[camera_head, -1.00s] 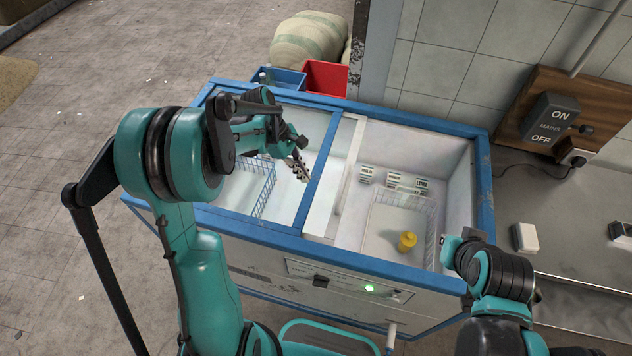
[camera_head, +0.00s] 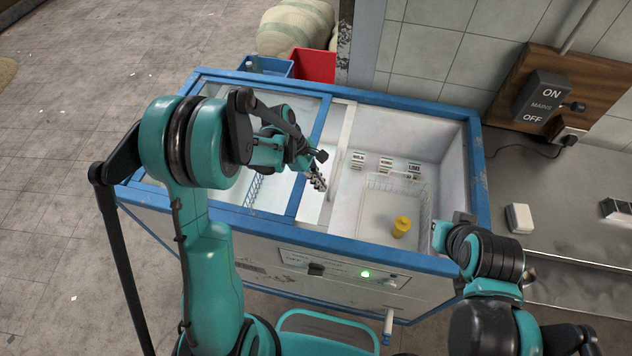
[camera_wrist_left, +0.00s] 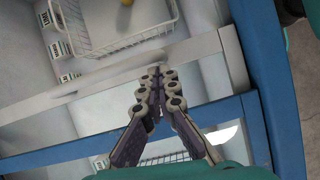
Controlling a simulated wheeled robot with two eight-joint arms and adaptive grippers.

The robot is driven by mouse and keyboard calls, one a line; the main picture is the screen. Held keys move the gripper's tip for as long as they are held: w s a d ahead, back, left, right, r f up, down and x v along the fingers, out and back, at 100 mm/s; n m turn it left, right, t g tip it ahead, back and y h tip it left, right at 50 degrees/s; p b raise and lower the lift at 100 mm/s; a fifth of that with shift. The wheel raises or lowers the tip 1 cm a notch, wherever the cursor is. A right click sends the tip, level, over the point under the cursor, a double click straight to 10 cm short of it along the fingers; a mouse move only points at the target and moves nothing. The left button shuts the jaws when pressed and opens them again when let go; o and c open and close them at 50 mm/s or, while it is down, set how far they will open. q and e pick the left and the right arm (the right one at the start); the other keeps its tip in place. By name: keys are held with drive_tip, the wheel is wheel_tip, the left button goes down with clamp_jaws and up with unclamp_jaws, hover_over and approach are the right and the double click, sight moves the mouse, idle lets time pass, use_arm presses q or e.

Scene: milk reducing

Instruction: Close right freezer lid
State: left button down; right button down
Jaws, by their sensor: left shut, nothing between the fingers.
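The chest freezer (camera_head: 262,240) has a blue rim. Its right compartment (camera_head: 385,135) stands uncovered. A blue-framed glass lid (camera_head: 313,160) covers the left compartment. A white strip (camera_head: 346,130) runs beside that lid's right edge; I cannot tell whether it is the right lid's edge or a divider. My left gripper (camera_head: 318,183) is shut and empty, near this strip, just right of the blue bar. My right gripper (camera_head: 452,230) is partly visible by the freezer's front right corner.
A counter (camera_head: 560,225) and mains switch (camera_head: 541,98) are at right. Blue (camera_head: 266,65) and red (camera_head: 314,66) crates stand behind.

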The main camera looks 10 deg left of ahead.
use_arm(q)
drive_tip(key=shift+d, duration=0.15)
drive_tip(key=d+b, duration=0.3)
drive_tip(key=d, duration=3.9)
drive_tip(key=shift+d, duration=0.2)
drive_tip(key=shift+r, duration=0.1)
